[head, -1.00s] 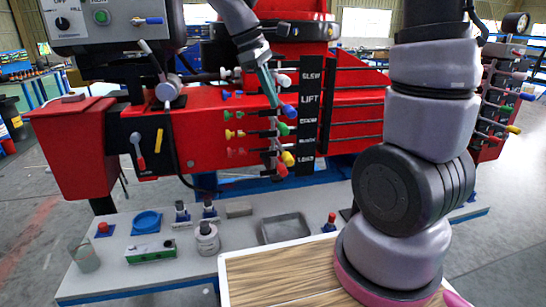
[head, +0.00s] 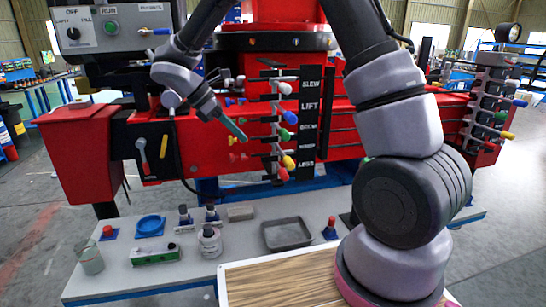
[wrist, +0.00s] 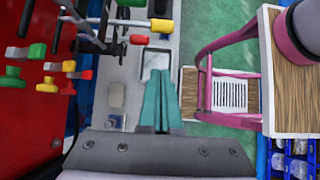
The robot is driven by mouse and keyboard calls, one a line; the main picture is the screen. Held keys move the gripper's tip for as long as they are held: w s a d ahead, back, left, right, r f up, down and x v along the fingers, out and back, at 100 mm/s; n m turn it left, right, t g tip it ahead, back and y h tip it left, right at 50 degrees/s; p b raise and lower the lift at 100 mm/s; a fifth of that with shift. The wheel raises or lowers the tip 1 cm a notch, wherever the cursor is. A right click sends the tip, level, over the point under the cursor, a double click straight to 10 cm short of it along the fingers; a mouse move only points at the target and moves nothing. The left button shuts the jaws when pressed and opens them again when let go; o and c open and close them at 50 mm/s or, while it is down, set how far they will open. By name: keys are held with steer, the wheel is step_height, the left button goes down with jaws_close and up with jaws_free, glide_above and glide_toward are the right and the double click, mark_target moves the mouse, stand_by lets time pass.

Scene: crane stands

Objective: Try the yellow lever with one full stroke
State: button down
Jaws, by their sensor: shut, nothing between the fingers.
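The yellow lever (head: 289,162) ends in a yellow knob low in the column of levers on the red crane stand, between a green lever (head: 284,134) above and a red lever (head: 282,174) below. Its yellow knob also shows at the top of the wrist view (wrist: 161,25), close to the red knob (wrist: 139,39). My gripper (head: 242,137) has teal fingers, shut together and empty. It hangs to the left of the lever column, apart from the yellow knob. The fingers also show in the wrist view (wrist: 163,75), below the knob in the picture.
White (head: 285,88) and blue (head: 290,117) levers sit higher in the column, beside a black label plate (head: 308,125). Small coloured knobs (head: 236,140) line its left side. A grey bench (head: 200,270) below carries a tray (head: 287,233), bottles and a blue dish (head: 150,225).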

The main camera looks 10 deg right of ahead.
mark_target(289, 160)
steer(key=d+r+x, duration=0.1)
steer(key=d+x, duration=0.1)
steer(key=x, duration=1.1)
steer(key=shift+r, duration=0.3)
steer(key=d, duration=0.1)
steer(key=d+n+t, duration=0.1)
steer(key=d+n, duration=0.1)
steer(key=d, duration=0.1)
steer(key=shift+s+t, duration=0.3)
steer(key=shift+d, duration=0.95)
